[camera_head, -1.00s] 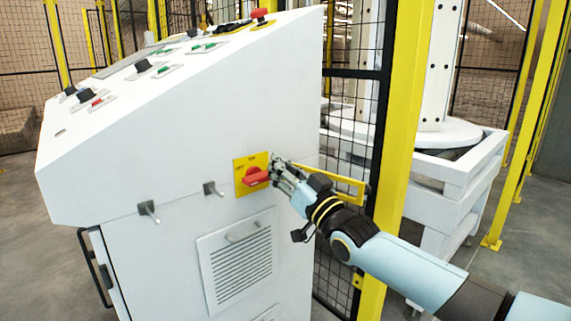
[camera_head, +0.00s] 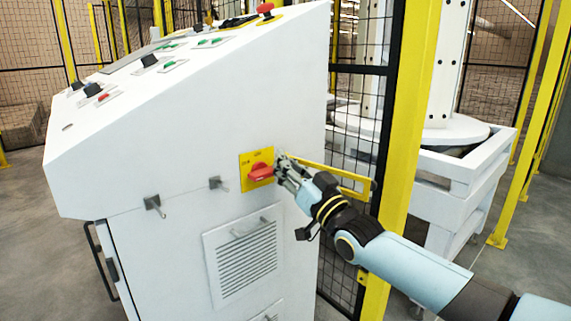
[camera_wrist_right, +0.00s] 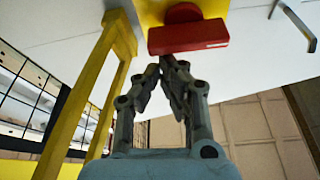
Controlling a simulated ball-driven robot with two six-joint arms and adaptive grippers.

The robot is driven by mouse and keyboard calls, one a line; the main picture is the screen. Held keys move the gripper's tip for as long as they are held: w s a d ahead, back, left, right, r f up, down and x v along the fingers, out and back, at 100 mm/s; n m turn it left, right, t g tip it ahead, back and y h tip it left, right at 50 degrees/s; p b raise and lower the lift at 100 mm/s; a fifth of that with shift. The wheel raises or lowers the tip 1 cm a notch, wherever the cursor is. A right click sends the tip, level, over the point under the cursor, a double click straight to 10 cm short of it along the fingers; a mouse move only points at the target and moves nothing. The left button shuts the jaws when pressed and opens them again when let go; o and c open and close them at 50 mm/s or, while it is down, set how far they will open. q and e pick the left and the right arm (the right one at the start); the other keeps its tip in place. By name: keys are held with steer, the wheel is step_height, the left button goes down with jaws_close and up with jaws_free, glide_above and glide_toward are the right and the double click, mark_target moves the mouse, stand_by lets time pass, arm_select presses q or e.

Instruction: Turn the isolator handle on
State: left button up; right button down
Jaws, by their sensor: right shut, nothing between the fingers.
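The red isolator handle (camera_head: 260,172) sits on a yellow plate (camera_head: 246,158) on the side of the white control cabinet. In the head view it lies close to horizontal, with a slight tilt. In the right wrist view the handle (camera_wrist_right: 188,37) is a red bar across the top, just beyond the fingertips. My right gripper (camera_head: 283,163) is at the right edge of the yellow plate, beside the handle. It is shut and empty, its fingertips (camera_wrist_right: 166,64) together just short of the handle; I cannot tell whether they touch it. My left gripper is not in view.
The white cabinet (camera_head: 150,150) has metal hooks (camera_head: 153,203) and a vent grille (camera_head: 245,255) near the handle. A yellow bar handle (camera_head: 345,180) on the mesh fence is close behind my right gripper. A yellow post (camera_head: 408,120) stands to the right.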

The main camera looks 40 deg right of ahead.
steer(key=shift+d+f+m+h+p, duration=0.1)
steer(key=shift+f+m+h+p, duration=0.1)
steer(key=shift+m+h+p, duration=0.6)
steer(key=shift+f+m, duration=0.2)
steer(key=shift+m, duration=0.3)
stand_by(0.4)
